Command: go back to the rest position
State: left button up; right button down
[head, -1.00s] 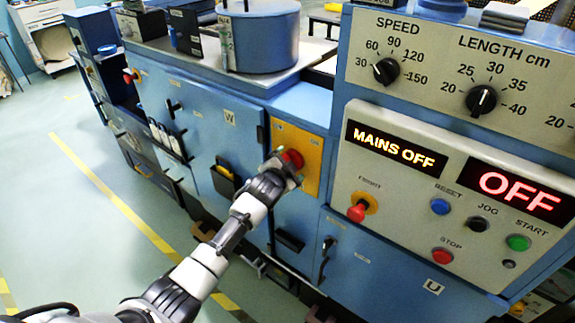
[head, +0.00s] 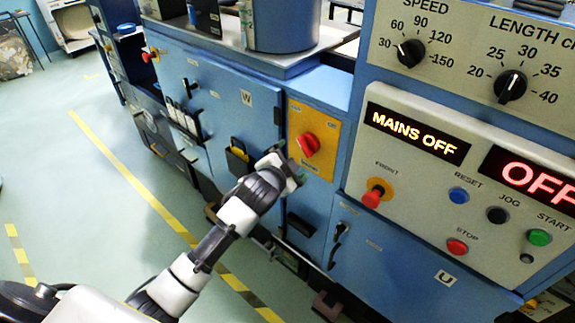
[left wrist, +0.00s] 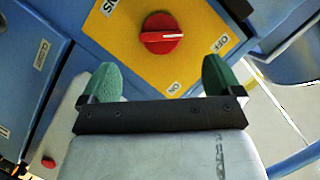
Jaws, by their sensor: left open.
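My left gripper (head: 286,170) is in front of the blue machine, just left of and below the red rotary switch (head: 309,145) on its yellow plate (head: 325,127). In the left wrist view my left gripper (left wrist: 160,80) has its green fingers spread, with nothing between them. The red switch (left wrist: 162,33) is beyond the fingertips, apart from them. The plate carries an OFF label on the right. The display (head: 416,133) reads MAINS OFF. My right gripper is not in view.
The control panel (head: 420,215) with knobs, buttons and a red FRONT knob (head: 372,197) stands to the right. A blue cabinet door marked W (head: 246,98) is behind my arm. Open floor (head: 80,200) with yellow tape lies to the left.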

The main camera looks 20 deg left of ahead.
pick_arm(q)
jog(key=shift+s+r, duration=0.2)
jog(key=shift+s, duration=0.35)
jog(key=shift+f, duration=0.15)
jog(key=s+a+f+n+g, duration=0.15)
jog(key=s+f, duration=0.35)
jog(key=f, duration=0.6)
jog(key=s+f+n+g, duration=0.1)
jog(key=s+f+g, duration=0.25)
jog(key=f, duration=0.75)
jog(key=s+a+f+n+g, duration=0.15)
jog(key=s+f, duration=0.35)
jog(key=f, duration=0.6)
jog(key=s+f+n+g, duration=0.1)
jog(key=s+f, duration=0.5)
jog(key=s, duration=0.6)
jog(key=s+f+n+g+b, duration=0.1)
jog(key=s+f+g, duration=0.3)
jog(key=s, duration=0.9)
jog(key=s+f+n+g+y, duration=0.1)
jog(key=s+f+g, duration=0.1)
jog(key=s+f, duration=0.7)
jog(key=s, duration=0.3)
jog(key=shift+s+f+n, duration=0.15)
jog(key=shift+f+n, duration=0.15)
jog(key=shift+f, duration=0.1)
jog(key=shift+d, duration=0.1)
